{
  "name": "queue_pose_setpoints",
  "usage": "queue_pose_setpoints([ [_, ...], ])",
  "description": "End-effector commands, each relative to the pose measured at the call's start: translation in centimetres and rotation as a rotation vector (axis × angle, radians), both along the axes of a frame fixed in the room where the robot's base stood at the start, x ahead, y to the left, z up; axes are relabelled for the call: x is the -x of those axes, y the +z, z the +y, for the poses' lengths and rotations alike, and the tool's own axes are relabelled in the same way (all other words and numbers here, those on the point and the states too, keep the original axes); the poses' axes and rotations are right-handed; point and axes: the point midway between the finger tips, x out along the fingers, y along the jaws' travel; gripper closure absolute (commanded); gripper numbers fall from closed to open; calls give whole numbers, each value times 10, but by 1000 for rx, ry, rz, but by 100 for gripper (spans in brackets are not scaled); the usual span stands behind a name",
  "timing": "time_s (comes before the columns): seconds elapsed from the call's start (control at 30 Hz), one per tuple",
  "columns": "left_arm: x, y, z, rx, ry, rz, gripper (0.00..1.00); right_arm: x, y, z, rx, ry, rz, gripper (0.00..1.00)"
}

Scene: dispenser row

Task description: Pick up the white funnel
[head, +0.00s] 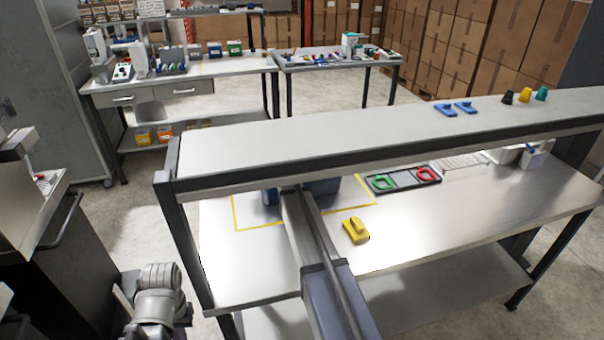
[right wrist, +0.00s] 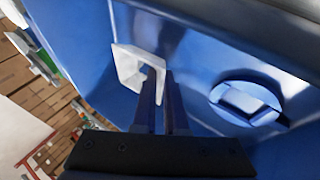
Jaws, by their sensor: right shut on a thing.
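In the right wrist view, a white square-rimmed piece (right wrist: 126,68), which looks like the white funnel, lies at the tips of my right gripper (right wrist: 162,82). The two dark fingers are close together and shut on it. It is in front of a large glossy blue surface (right wrist: 200,50); I cannot tell whether it touches that surface. In the head view my right arm reaches under the raised shelf, and the shelf hides its gripper and the funnel. My left arm shows at the lower left, but its gripper is not visible.
A blue container (head: 322,188) stands partly hidden under the shelf (head: 300,138); a round blue cap (right wrist: 247,102) sits right of the fingers. A yellow object (head: 355,231) and a dark tray (head: 403,179) with green and red pieces are on the bench (head: 465,205). The bench's right front is clear.

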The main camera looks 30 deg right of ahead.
Motion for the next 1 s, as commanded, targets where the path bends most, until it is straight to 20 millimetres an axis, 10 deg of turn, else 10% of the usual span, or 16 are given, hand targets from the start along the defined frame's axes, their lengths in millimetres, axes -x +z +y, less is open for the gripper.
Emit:
queue_pose_setpoints([
  [0.5,0,80,0,0,-1,0,100,-1,80,1,1,2,-1,100],
  [1.0,0,82,0,0,-1,0,100,-1,82,1,2,2,-1,100],
])
